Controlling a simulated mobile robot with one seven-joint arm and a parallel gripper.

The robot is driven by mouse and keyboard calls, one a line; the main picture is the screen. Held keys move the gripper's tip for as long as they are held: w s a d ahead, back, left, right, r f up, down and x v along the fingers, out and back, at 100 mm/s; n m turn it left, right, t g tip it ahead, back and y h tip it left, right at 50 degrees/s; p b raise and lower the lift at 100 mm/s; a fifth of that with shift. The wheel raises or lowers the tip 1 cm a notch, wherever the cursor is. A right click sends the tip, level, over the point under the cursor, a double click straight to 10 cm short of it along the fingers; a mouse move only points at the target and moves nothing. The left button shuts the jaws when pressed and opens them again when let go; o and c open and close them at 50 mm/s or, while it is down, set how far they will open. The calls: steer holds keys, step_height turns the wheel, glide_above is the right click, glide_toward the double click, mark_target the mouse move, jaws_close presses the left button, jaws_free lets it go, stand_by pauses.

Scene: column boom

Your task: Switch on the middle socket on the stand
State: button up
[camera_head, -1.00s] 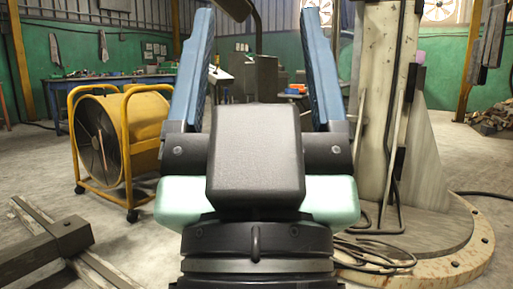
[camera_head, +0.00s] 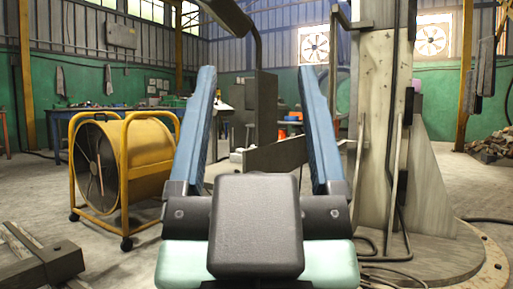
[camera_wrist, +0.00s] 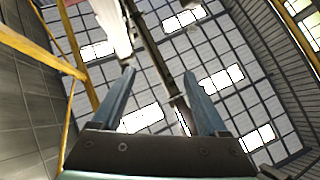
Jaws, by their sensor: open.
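My gripper (camera_head: 257,72) is in the middle of the head view, its two blue fingers pointing up and wide apart with nothing between them. In the wrist view my gripper (camera_wrist: 159,73) is also open and empty, against the roof. No socket or switch can be made out in either view. A dark upright post (camera_head: 266,105) shows behind and between the fingers in the head view. I cannot tell whether it is the stand. My gripper hides part of what lies behind it.
A yellow drum fan (camera_head: 145,155) on a wheeled frame stands at left. A large pale column (camera_head: 377,120) on a round base stands at right, with cables near its foot. A dark beam (camera_head: 45,265) lies at lower left. Open floor shows between fan and gripper.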

steer(key=shift+r, duration=0.2)
steer(key=c, duration=0.5)
step_height(320, 180, up, 5)
steer(key=p, duration=0.5)
steer(key=shift+f, duration=0.2)
steer(key=c, duration=0.7)
step_height(320, 180, up, 27)
steer(key=p, duration=2.7)
steer(key=shift+r, duration=0.2)
jaws_close()
steer(key=shift+f, duration=0.1)
